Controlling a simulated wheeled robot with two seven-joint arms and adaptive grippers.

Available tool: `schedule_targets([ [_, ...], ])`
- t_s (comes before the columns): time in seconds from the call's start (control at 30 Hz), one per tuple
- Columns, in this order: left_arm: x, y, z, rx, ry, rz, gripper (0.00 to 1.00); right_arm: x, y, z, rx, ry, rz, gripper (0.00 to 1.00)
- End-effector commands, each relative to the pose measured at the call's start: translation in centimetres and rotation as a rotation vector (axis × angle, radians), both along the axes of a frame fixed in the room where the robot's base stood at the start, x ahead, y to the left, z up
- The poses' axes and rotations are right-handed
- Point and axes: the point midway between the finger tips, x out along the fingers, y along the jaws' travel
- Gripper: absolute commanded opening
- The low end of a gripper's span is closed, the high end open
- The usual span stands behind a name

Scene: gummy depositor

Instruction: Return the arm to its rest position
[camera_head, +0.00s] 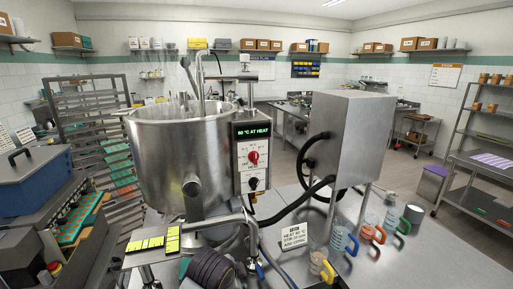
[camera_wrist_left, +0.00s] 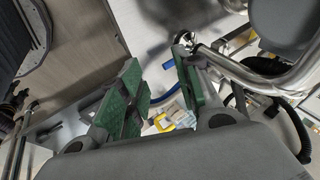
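My left gripper (camera_wrist_left: 160,92) shows in the left wrist view with its green-padded fingers apart. I see nothing held between them. Through the gap, a blue bar and a yellow item lie below, apart from the fingers. I cannot make out the left gripper clearly in the head view. My right gripper is not in view. The large steel kettle (camera_head: 180,160) stands at the centre left. Its control box (camera_head: 252,160) shows a green readout, "80 °C AT HEAT", and a red knob.
A steel cabinet (camera_head: 350,135) stands right of the kettle, with black hoses near it. Several clear jugs with coloured handles, including a blue-handled jug (camera_head: 340,237), stand on the steel table (camera_head: 425,255). A white sign (camera_head: 294,236) stands there too. A blue machine (camera_head: 35,180) is at left.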

Motion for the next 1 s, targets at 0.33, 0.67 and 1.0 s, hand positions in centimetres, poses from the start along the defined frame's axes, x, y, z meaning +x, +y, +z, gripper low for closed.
schedule_targets([
  [0.33, -4.1, 3.9, -4.0, -0.139, 0.101, 0.254, 0.33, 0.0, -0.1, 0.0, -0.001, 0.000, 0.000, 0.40],
  [0.67, -8.5, 7.9, -7.0, -0.239, 0.182, 0.507, 0.33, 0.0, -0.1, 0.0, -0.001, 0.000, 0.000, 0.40],
  [1.0, -13.4, 12.1, -9.5, -0.308, 0.246, 0.769, 0.33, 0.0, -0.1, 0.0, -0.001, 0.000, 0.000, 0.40],
])
